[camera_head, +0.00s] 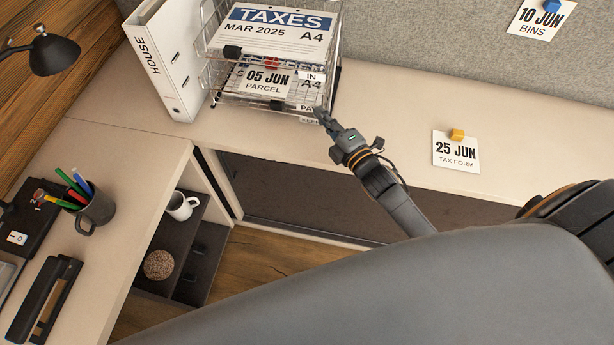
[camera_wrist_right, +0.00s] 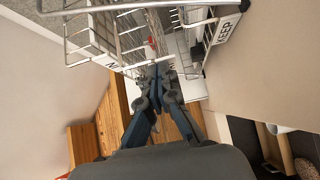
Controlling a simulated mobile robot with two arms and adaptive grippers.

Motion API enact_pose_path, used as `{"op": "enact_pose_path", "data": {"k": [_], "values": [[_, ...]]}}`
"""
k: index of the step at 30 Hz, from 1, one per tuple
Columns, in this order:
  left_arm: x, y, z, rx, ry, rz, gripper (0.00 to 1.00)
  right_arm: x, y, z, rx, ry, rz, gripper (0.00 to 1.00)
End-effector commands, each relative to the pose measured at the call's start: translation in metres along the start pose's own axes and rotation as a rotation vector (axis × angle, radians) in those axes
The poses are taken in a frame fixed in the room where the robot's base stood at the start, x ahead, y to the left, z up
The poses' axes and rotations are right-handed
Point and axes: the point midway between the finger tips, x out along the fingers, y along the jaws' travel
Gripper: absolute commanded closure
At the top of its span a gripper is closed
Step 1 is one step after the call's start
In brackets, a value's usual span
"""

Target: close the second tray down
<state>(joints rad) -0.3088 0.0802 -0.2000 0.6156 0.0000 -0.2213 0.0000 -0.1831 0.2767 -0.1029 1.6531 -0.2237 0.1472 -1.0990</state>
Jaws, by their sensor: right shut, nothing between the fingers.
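A wire letter tray stack (camera_head: 335,75) stands on the desk at the back. Its top tray holds a "TAXES MAR 2025" sheet (camera_head: 270,32). The second tray down (camera_head: 225,97), holding a "05 JUN PARCEL" sheet (camera_head: 262,82), appears to stick out in front of the top one. An "IN" label (camera_head: 311,76) and a partly hidden "PA" label show at the front right. My right gripper (camera_head: 318,113) is shut and empty at the stack's front right corner. In the right wrist view its fingertips (camera_wrist_right: 161,70) are close to the wires; contact is unclear. My left gripper is out of view.
A white "HOUSE" binder (camera_head: 160,60) stands left of the stack. The desk right of the stack is clear up to a "25 JUN" note (camera_head: 455,152).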

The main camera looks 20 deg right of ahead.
Motion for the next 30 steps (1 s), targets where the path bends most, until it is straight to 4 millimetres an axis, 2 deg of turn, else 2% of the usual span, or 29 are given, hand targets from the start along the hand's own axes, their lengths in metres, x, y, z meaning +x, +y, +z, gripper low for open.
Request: {"op": "enact_pose_path", "data": {"k": [4,9,15,30], "values": [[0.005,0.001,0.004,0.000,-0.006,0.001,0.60,0.014,-0.001,0.013,-0.001,0.001,0.001,1.00],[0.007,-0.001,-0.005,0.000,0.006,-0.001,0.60,0.021,-0.001,0.021,0.001,0.001,0.000,1.00],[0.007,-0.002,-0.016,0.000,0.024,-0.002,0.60,0.024,0.001,0.024,0.001,-0.001,0.001,1.00],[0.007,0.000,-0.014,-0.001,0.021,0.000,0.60,0.025,0.002,0.025,-0.001,0.000,0.003,1.00]]}}
